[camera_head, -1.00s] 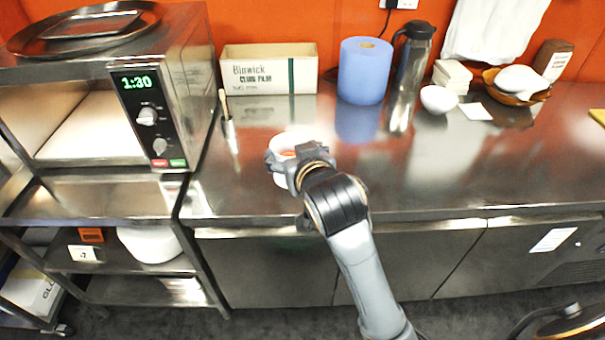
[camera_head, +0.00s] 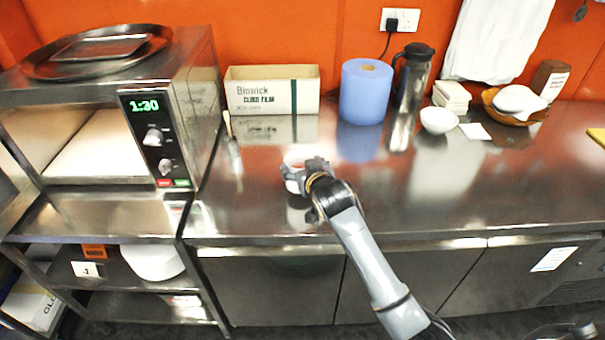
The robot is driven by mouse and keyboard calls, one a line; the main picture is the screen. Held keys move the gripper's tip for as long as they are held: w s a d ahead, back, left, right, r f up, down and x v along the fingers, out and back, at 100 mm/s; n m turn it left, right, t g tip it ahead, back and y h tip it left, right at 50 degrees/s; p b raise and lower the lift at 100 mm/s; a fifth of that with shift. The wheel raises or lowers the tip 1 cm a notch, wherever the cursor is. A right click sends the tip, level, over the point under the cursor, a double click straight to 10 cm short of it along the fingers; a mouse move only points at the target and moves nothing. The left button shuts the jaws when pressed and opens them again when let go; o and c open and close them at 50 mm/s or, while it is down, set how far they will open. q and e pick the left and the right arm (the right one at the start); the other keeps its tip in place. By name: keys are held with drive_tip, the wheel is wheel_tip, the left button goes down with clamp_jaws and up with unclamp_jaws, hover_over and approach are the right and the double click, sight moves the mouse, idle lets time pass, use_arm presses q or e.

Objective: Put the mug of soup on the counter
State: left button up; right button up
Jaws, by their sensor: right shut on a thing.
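The white mug (camera_head: 294,157) with reddish soup shows over the steel counter (camera_head: 450,200), left of the middle. My right gripper (camera_head: 300,173) is shut on the mug from its near right side and hides part of it. The mug looks upright. I cannot tell whether its base touches the counter or hangs just above it.
A microwave (camera_head: 160,135) stands left of the counter. Behind the mug are a cling film box (camera_head: 270,92) and a blue paper roll (camera_head: 366,95). A flask (camera_head: 410,85) and small bowl (camera_head: 438,120) stand right. The counter's front right is clear.

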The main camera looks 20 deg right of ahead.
drive_tip(key=shift+f+p, duration=0.45)
drive_tip(key=shift+f, duration=1)
drive_tip(key=shift+f, duration=0.1)
drive_tip(key=o, duration=1.8)
drive_tip(key=shift+f, duration=0.15)
drive_tip(key=shift+r, duration=0.2)
drive_tip(key=shift+s, duration=0.25)
drive_tip(key=b+v, duration=0.1)
drive_tip(key=v, duration=1)
drive_tip(key=shift+s+r, duration=0.2)
